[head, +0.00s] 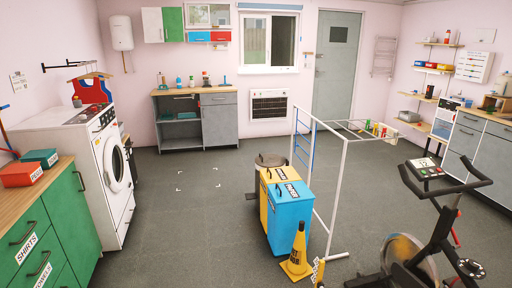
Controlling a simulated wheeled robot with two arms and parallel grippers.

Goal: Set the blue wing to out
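A white drying rack (343,180) stands on the floor right of centre. Its blue wing (304,150), a frame of blue bars, hangs roughly upright at the rack's left side, partly behind the white post. Another wing (370,131) extends level to the right, with small red, yellow and green items on it. Neither of my grippers is in view.
A yellow bin (270,200) and a blue bin (289,218) stand just left of the rack, with a yellow cone (298,250) in front. An exercise bike (430,225) stands at the right. The floor (190,215) at centre left is clear.

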